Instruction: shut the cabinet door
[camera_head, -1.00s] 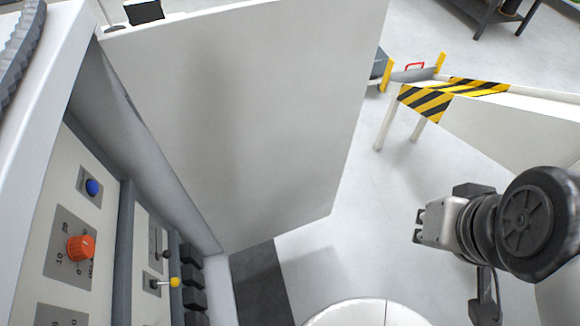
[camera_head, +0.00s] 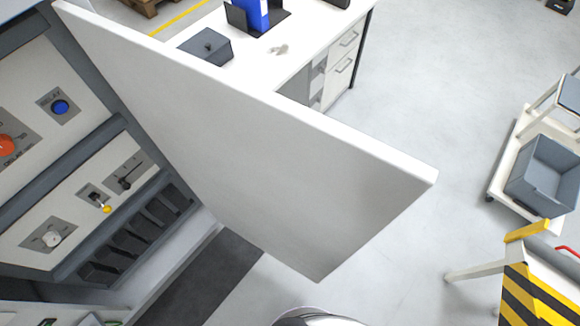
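The cabinet door (camera_head: 250,150) is a large white panel that stands wide open, hinged at the left and reaching out to the right across the middle of the view. The cabinet (camera_head: 75,222) is at the left, and its control panel shows an orange knob (camera_head: 6,146), a blue button (camera_head: 61,107), a small lever with a yellow tip (camera_head: 106,208) and black switches. My gripper is not in this view, so its state and its place relative to the door are hidden.
A white desk (camera_head: 330,35) with drawers, a blue binder (camera_head: 251,14) and a grey box (camera_head: 206,47) stands behind the door. A cart with a grey bin (camera_head: 543,175) and a yellow-black striped barrier (camera_head: 535,295) are at the right. The floor between is clear.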

